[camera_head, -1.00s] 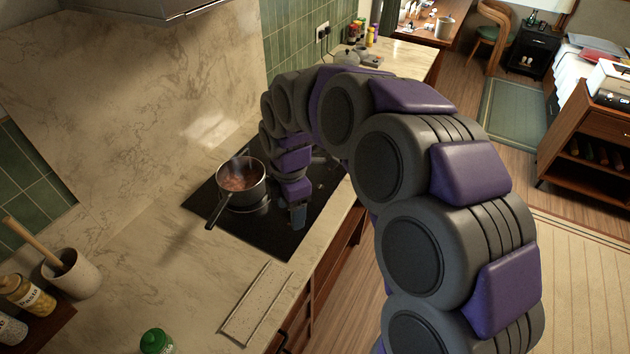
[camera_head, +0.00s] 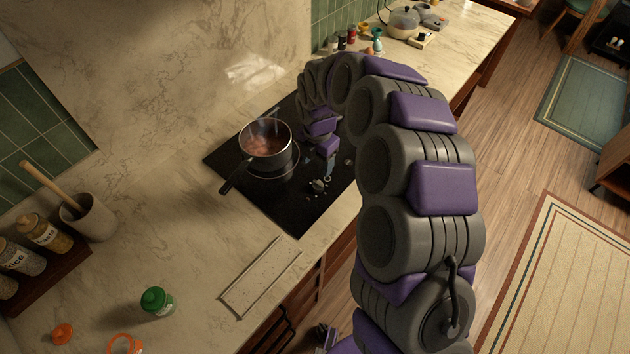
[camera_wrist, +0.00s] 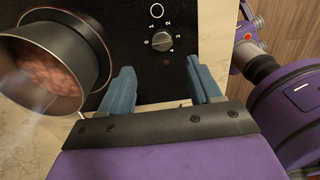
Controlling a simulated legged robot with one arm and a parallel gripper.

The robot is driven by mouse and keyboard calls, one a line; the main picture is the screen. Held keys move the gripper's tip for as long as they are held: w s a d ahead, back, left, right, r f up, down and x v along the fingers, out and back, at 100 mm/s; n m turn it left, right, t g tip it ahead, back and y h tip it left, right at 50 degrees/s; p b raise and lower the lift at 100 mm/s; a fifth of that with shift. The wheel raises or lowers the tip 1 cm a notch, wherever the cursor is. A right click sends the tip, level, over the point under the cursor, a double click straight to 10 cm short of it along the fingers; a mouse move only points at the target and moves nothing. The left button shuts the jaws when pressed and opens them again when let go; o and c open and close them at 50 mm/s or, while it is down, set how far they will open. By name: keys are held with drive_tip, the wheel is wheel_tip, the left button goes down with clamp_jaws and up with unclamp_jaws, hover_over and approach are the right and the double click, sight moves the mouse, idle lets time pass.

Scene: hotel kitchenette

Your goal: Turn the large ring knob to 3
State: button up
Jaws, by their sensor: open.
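A silver-grey knob (camera_wrist: 161,41) sits on the black cooktop, with small printed marks around it and a white ring symbol beside it. Its exact setting is too small to read surely. In the head view a knob (camera_head: 318,185) shows near the cooktop's front edge, and another pale knob (camera_head: 348,160) shows farther right. My gripper (camera_wrist: 160,72) is open, with its two blue fingers apart. In the wrist view the knob appears between and beyond the fingertips, with no visible contact. In the head view my gripper (camera_head: 328,172) is small, just above the front knob.
A pan (camera_head: 266,146) with reddish food sits on the cooktop (camera_head: 290,205), left of my gripper; it shows close by in the wrist view (camera_wrist: 45,65). A utensil crock (camera_head: 90,218), jars and a green-capped bottle (camera_head: 157,301) stand at the left.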

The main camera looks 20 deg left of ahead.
hover_over(318, 183)
drive_tip(key=d, duration=0.1)
drive_tip(key=f, duration=0.5)
drive_tip(key=shift+d, duration=0.2)
drive_tip(key=a+f, duration=0.1)
drive_tip(key=f, duration=0.2)
drive_tip(key=a+f, duration=0.1)
drive_tip(key=f, duration=0.1)
drive_tip(key=shift+a+b, duration=0.3)
drive_tip(key=shift+b, duration=0.1)
drive_tip(key=shift+d+r, duration=0.2)
drive_tip(key=shift+d, duration=0.9)
drive_tip(key=shift+c, duration=0.4)
drive_tip(key=shift+a, duration=0.2)
drive_tip(key=shift+c, duration=1.4)
drive_tip(key=shift+a+f, duration=0.15)
drive_tip(key=shift+a, duration=0.35)
drive_tip(key=c, duration=0.3)
drive_tip(key=shift+c, duration=0.7)
drive_tip(key=shift+d, duration=0.15)
drive_tip(key=shift+c, duration=1.2)
